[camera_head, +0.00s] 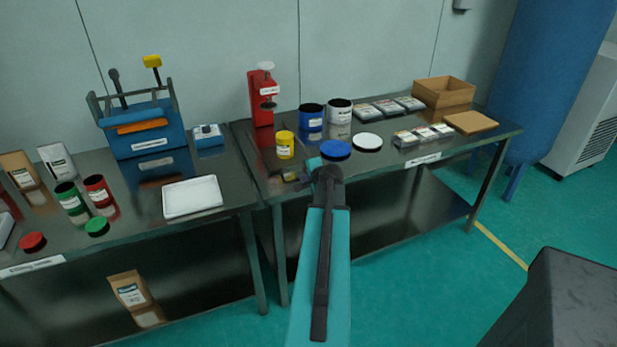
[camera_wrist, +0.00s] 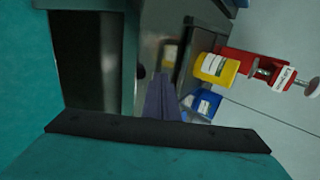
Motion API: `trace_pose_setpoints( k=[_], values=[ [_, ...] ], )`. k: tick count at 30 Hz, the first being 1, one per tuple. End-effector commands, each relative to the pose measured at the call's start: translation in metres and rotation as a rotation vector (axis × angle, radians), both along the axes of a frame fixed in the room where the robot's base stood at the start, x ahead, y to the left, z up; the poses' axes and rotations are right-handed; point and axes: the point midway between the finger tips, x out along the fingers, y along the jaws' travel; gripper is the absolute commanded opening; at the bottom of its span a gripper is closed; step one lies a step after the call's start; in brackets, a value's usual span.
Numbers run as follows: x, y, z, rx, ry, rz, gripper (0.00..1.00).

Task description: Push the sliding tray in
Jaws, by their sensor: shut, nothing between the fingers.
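A blue machine (camera_head: 147,132) with a grey top frame and an orange part (camera_head: 142,126) in its front stands at the back of the left table. I cannot tell whether the orange part is the sliding tray, or how far out it is. A flat white tray (camera_head: 192,196) lies on the table in front of it. My gripper (camera_wrist: 162,98) is shut and empty. In the head view my arm reaches towards the front left part of the right table, well right of the blue machine; its fingertips are hard to make out there. The blue machine is not recognisable in the wrist view.
A yellow can (camera_head: 285,145), a blue can (camera_head: 311,117) and a red press (camera_head: 262,95) stand near my arm on the right table. Red and green cans and lids crowd the left table. A small blue box (camera_head: 208,135) sits beside the machine.

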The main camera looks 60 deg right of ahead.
Motion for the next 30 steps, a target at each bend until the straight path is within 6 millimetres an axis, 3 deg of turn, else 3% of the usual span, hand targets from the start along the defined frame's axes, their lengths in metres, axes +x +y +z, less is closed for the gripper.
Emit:
trace_pose_setpoints(
  k=[12, 26, 27, 30],
  values=[
    [0.029, -0.021, 0.006, 0.000, 0.001, 0.002, 0.00],
    [0.034, -0.023, 0.006, 0.000, 0.000, 0.001, 0.00],
    [0.037, -0.033, 0.006, 0.000, 0.000, 0.003, 0.00],
    [0.036, -0.025, 0.006, -0.001, 0.001, 0.003, 0.00]
  ],
)
